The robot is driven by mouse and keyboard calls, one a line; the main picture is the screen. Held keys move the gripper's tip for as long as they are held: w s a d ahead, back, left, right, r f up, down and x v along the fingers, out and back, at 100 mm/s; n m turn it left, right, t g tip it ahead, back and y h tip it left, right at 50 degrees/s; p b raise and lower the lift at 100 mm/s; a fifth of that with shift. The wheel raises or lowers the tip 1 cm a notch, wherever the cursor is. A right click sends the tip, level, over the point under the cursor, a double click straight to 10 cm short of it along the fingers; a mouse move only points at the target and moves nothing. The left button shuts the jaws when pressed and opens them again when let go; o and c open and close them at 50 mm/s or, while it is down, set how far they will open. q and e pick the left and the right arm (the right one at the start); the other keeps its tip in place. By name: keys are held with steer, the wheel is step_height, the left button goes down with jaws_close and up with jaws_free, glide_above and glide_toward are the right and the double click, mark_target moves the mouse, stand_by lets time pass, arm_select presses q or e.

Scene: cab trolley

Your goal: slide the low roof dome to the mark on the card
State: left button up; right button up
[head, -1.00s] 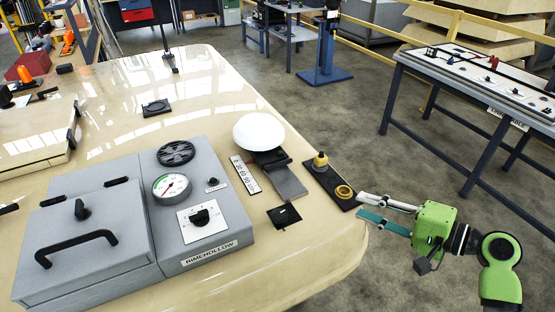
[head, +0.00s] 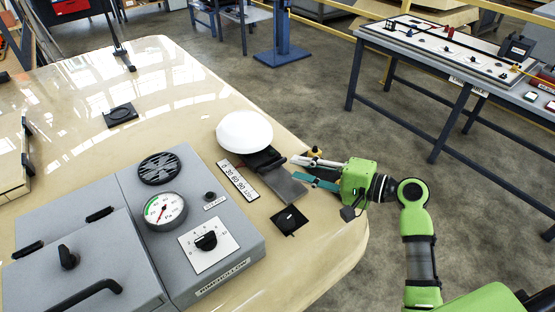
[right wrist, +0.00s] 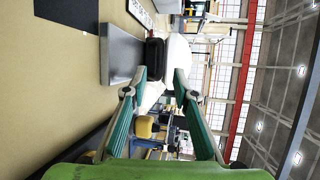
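The white low roof dome (head: 244,131) stands on a black slider (head: 264,160) at the far end of a grey rail plate (head: 287,189). The scale card (head: 239,181), with printed numbers, lies along the rail's left side; I cannot make out a mark on it. My right gripper (head: 293,168) is open and empty, its fingertips just right of the slider and rail. In the right wrist view, the black slider block (right wrist: 154,54) and white dome (right wrist: 179,52) show ahead, just beyond the fingertips (right wrist: 160,78). My left gripper is out of view.
A grey console (head: 170,225) with gauge and knob stands left of the card. A black square plate with a knob (head: 290,220) lies near the rail's front end. A yellow knob (head: 314,152) is partly hidden behind my right gripper.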

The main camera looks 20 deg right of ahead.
mark_target(278, 162)
steer(key=p+x, duration=0.1)
steer(key=x, duration=0.6)
steer(key=shift+w+a, duration=0.1)
jaws_close()
